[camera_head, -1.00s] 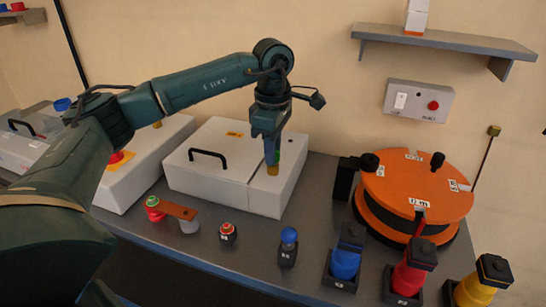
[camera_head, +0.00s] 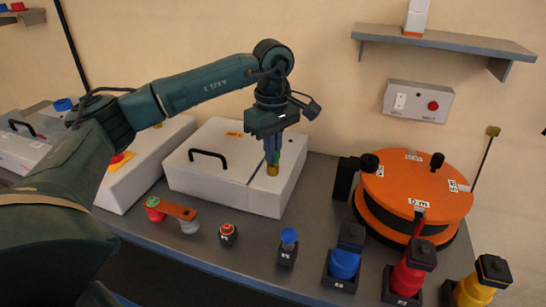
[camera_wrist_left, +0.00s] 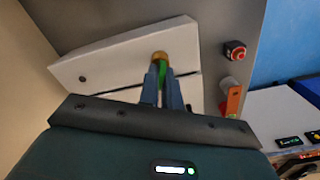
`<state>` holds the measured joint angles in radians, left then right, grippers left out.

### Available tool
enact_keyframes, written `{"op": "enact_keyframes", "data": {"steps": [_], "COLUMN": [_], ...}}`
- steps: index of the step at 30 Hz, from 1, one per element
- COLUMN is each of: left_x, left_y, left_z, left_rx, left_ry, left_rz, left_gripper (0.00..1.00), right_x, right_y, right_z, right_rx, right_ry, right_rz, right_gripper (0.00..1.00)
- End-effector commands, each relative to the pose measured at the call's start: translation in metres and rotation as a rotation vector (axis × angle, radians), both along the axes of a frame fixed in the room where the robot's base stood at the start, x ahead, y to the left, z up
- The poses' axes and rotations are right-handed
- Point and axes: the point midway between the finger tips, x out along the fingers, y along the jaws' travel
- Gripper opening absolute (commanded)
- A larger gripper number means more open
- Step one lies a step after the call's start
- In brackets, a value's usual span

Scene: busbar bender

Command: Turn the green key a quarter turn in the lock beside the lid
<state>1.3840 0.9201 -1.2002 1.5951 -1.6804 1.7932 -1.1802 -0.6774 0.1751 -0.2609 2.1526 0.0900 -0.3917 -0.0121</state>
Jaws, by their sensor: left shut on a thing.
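The green key (camera_head: 277,156) stands in a brass lock (camera_head: 272,170) on the white box, right beside the lid (camera_head: 212,150) with its black handle. My left gripper (camera_head: 272,155) points down over the lock and is shut on the key. In the left wrist view the key (camera_wrist_left: 163,72) shows green between the two blue fingers (camera_wrist_left: 163,88), with the brass lock (camera_wrist_left: 160,56) just past the fingertips. The fingers hide part of the key. My right gripper is not in view.
A red button (camera_head: 227,231), a blue-topped part (camera_head: 288,240) and several coloured pieces stand along the table's front. An orange round machine (camera_head: 415,188) stands to the right. A shelf (camera_head: 445,40) and switch panel (camera_head: 418,101) are on the wall.

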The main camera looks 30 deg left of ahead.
Motion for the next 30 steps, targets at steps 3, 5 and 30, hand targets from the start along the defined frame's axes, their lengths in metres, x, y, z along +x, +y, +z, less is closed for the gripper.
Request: {"op": "enact_keyframes", "data": {"steps": [3,5,30], "left_x": [0.0,0.0,0.0], "left_y": [-0.0001,0.0,0.0002], "left_z": [0.0001,0.0001,0.0], "left_rx": [0.0,0.001,0.001], "left_ry": [0.0,0.0,0.0], "left_rz": [-0.019,-0.017,-0.516], "left_gripper": [0.0,0.0,0.0], "right_x": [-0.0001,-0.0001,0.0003], "right_y": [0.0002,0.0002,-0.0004], "right_z": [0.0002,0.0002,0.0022], "right_rx": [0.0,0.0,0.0], "right_ry": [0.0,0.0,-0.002], "right_rz": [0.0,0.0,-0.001], "right_gripper": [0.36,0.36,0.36]}}
